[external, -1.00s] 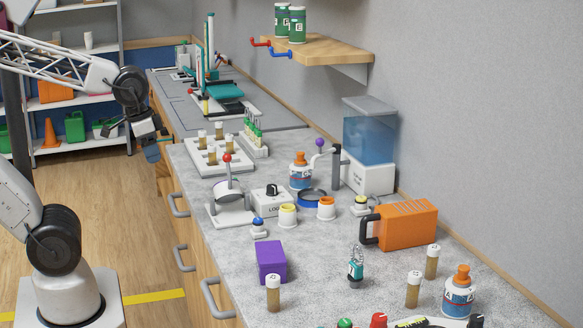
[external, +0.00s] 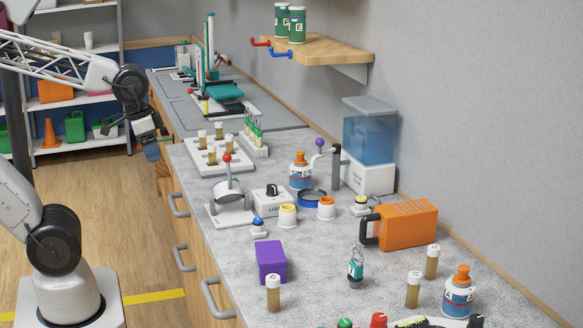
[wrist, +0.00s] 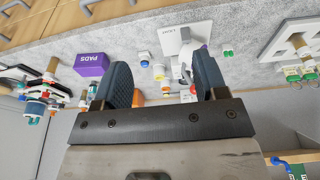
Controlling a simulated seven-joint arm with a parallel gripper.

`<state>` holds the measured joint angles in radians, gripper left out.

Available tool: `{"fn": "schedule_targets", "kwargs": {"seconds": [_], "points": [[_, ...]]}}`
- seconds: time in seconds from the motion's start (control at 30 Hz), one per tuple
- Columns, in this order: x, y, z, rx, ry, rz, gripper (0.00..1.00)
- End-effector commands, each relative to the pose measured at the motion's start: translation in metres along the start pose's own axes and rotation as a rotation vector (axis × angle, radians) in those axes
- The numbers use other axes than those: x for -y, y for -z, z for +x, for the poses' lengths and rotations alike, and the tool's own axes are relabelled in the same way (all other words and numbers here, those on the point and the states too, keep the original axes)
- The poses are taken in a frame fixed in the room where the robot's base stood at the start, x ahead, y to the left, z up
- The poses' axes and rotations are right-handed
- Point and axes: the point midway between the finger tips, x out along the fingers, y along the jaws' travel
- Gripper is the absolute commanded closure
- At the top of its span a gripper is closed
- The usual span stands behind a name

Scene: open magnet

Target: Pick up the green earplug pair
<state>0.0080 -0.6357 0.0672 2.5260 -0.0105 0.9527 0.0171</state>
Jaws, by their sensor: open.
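A small green pair (wrist: 228,53), which looks like the earplugs, lies on the grey counter (wrist: 252,24) in the wrist view. It is just right of the right finger and apart from it. I cannot make out the pair in the external view. My gripper (wrist: 163,68) is open, with its two dark blue fingers spread and nothing held between them. In the external view my gripper (external: 152,150) hangs at the counter's far left edge, left of the vial rack.
A white vial rack (external: 205,163), a stand with a red knob (external: 230,214) and a white box (external: 271,200) stand on the counter. A purple box (external: 271,262), an orange case (external: 408,226) and several bottles are nearer. A wooden shelf (external: 325,50) juts from the wall.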

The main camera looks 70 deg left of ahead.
Motion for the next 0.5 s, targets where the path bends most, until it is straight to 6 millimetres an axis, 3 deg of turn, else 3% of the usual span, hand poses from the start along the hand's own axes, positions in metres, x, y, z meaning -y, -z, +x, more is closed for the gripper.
{"fn": "schedule_targets", "kwargs": {"seconds": [0.3, 0.5], "points": [[0.000, 0.011, -0.044, -0.004, 0.000, 0.000, 0.34], [-0.004, 0.019, -0.040, -0.011, -0.059, -0.116, 0.34]]}}
